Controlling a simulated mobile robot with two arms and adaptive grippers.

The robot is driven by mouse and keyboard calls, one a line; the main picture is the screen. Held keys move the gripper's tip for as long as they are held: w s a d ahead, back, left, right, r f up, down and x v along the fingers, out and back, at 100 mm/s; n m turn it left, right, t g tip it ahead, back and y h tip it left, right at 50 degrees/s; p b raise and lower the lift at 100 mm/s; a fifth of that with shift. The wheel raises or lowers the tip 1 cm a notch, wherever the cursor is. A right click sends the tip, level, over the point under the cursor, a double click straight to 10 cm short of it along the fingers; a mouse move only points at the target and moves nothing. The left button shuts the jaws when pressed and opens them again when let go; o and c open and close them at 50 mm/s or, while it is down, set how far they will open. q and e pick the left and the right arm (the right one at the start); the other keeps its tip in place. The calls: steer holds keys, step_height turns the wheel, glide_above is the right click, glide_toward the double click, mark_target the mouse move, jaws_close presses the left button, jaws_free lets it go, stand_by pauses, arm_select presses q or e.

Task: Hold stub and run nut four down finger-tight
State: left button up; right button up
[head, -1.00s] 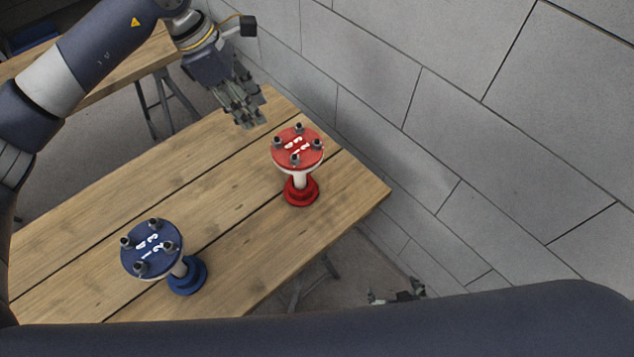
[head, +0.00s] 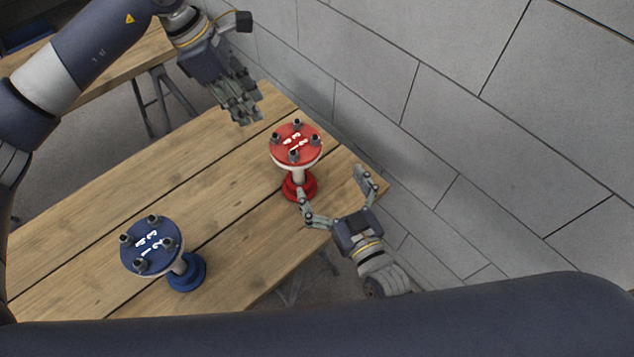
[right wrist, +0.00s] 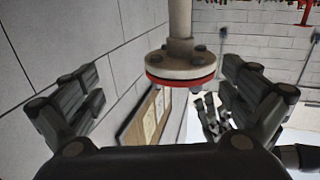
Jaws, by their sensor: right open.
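A red-topped stub (head: 295,143) stands upright on the table, with a white neck and red base. Several bolts with dark nuts ring its flange around white numerals, which are too small to read surely. A blue stub (head: 152,245) of the same kind stands at the front left. My right gripper (head: 333,184) is open and empty, at the right of the red stub's base, one finger close to it; contact is unclear. In the right wrist view the red stub's flange (right wrist: 180,68) hangs inverted between the spread fingers. My left gripper (head: 243,113) hangs behind-left of the red stub, apart from it; its opening is unclear.
The wooden table (head: 215,210) is bare between the two stubs. A grey block wall (head: 480,130) runs close along its right side. Another wooden table (head: 110,70) stands at the back left.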

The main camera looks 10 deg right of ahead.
mark_target(296, 147)
steer(key=shift+s+a+r+y, duration=0.2)
steer(key=shift+a+r, duration=0.15)
steer(key=shift+a, duration=0.3)
steer(key=shift+s+a+r+y, duration=0.15)
steer(key=shift+a+r, duration=0.2)
steer(key=shift+a, duration=0.25)
steer(key=shift+w+a+r, duration=0.1)
steer(key=shift+w+a, duration=0.05)
steer(key=shift+w, duration=0.05)
steer(key=x, duration=1)
steer(key=shift+w, duration=0.15)
steer(key=c, duration=1.5)
steer(key=shift+o, duration=0.2)
